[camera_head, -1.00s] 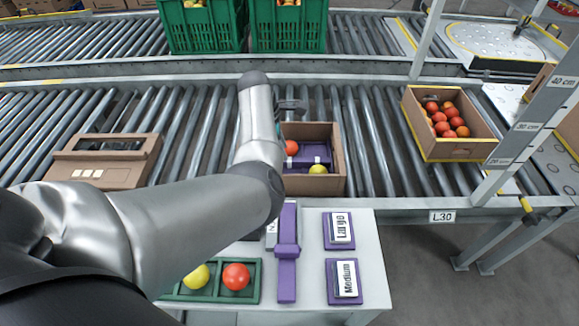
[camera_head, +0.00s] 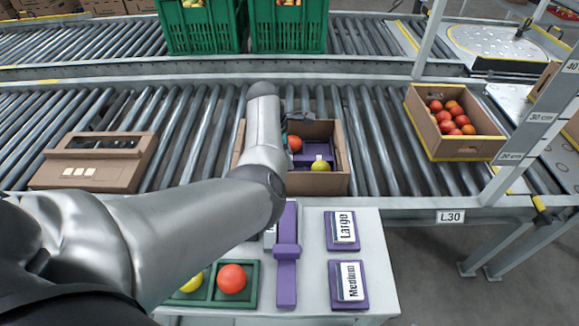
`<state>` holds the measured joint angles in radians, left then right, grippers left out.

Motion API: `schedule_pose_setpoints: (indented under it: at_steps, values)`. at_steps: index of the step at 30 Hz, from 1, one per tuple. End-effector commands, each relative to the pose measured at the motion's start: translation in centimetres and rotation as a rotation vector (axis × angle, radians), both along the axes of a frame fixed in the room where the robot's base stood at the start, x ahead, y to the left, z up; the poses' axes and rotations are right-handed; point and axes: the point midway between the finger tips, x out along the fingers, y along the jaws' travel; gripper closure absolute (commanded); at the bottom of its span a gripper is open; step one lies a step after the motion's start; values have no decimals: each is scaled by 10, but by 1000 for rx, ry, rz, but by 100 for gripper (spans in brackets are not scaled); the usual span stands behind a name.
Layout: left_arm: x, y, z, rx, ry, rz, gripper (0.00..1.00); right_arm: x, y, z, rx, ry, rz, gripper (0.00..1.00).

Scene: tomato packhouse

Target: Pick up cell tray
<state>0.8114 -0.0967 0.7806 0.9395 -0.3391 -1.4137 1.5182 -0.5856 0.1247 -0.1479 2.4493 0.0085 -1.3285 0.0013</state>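A purple divided tray (camera_head: 308,159) sits inside an open cardboard box (camera_head: 335,182) on the near roller conveyor. A red tomato (camera_head: 295,144) and a yellow one (camera_head: 319,166) show at it. A green tray with cells (camera_head: 254,291) lies on the white table, holding a red tomato (camera_head: 232,279) and a yellow one (camera_head: 192,283). My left arm reaches over the table to the box. My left gripper (camera_head: 298,117) is at the box's far left, mostly hidden behind my arm, so its fingers cannot be made out. My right gripper is not in view.
Purple holders marked Large (camera_head: 343,230) and Medium (camera_head: 349,285) lie on the white table (camera_head: 385,262), beside a purple gauge-like piece (camera_head: 286,251). A box of tomatoes (camera_head: 465,146) stands right on the conveyor, an upturned-looking carton (camera_head: 92,172) left. A post (camera_head: 520,140) rises at right.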

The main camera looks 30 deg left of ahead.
Motion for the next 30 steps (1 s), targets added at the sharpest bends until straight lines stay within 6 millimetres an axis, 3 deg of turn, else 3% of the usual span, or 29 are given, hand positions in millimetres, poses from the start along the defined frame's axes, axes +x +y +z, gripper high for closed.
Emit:
schedule_pose_setpoints:
  at_steps: [7, 16, 30]
  values:
    - [1, 0, 1, 1, -2, 0, 66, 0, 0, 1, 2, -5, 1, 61]
    - [1, 0, 1, 0, -2, 0, 99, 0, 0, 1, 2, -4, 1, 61]
    - [1, 0, 1, 1, -3, 1, 100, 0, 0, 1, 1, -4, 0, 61]
